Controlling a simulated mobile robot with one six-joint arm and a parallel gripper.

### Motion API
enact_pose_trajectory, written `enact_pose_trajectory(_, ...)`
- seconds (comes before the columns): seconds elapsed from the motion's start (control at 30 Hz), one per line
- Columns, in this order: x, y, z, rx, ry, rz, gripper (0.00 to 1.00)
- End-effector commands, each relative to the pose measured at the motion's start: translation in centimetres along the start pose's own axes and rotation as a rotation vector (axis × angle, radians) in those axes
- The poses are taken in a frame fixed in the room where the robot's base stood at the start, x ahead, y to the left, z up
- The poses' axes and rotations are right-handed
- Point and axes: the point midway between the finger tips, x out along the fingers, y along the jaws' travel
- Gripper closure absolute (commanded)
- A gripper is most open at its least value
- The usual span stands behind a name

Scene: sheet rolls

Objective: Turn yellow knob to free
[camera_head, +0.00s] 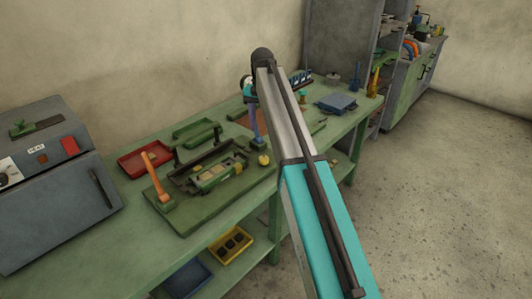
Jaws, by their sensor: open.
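A small yellow knob (263,160) sits at the right end of a green fixture board (205,215) on the bench. Its marking or turn position is too small to read. A green and black clamp-like device (210,170) lies on the board to the left of the knob. An orange upright lever (157,178) stands at the board's left side. My arm rises from the lower right and bends above the bench behind the knob. My gripper cannot be made out; the arm hides what lies behind it.
A grey machine (55,185) with a red button stands at the left. A blue box (337,103) sits farther right. A yellow bin (230,245) is on the lower shelf. The floor at right is clear.

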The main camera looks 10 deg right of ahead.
Motion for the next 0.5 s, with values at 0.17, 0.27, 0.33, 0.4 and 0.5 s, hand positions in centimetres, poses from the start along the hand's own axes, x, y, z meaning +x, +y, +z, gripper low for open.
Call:
enact_pose_trajectory(0.17,0.0,0.5,-0.3,0.007,0.000,0.000,0.49)
enact_pose_trajectory(0.27,0.1,0.6,-0.4,0.009,0.000,0.000,0.49)
enact_pose_trajectory(0.33,0.3,0.7,-0.5,0.010,0.000,0.000,0.49)
enact_pose_trajectory(0.4,0.7,0.8,-0.5,0.010,-0.001,0.001,0.49)
enact_pose_trajectory(0.5,1.4,0.8,-0.5,0.011,-0.002,0.001,0.49)
